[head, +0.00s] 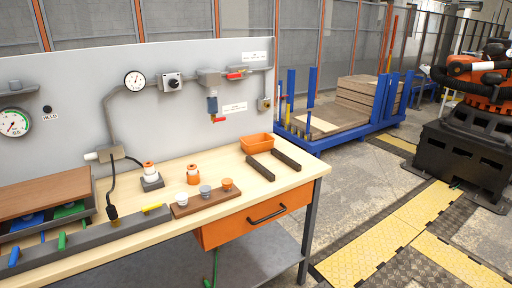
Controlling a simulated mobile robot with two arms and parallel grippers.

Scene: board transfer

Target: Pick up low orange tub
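A low orange tub (257,144) stands upright near the back edge of the wooden workbench, toward its right end, close to the grey panel. It looks empty from here. Neither of my grippers shows in the head view.
Two dark bars (273,164) lie just in front of the tub on the bench (285,189). An orange drawer (255,217) is below the benchtop.

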